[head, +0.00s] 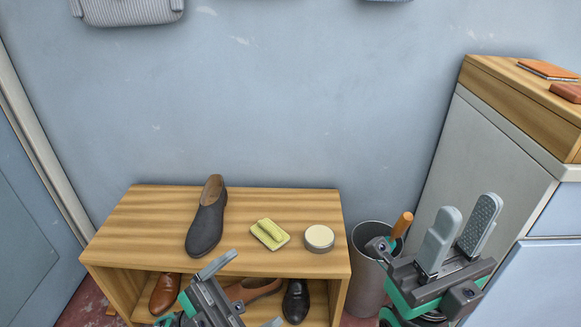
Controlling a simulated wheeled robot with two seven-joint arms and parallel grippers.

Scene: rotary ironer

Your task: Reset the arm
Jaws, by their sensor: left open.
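My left gripper (246,290) is at the bottom of the head view, in front of the wooden shoe bench (140,205). Its fingers are spread apart with nothing between them. My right gripper (467,218) is at the lower right, in front of the grey cabinet, with its fingers pointing up. There is a gap between its two grey fingers and nothing is held in it. Most of both arms is out of view.
On the bench are a dark shoe (206,222), a yellow sponge or brush (269,234) and a round tin (319,238). Several shoes sit below. A metal bin (368,285) with an orange-handled item (402,224) stands beside it. The cabinet (490,150) is at right.

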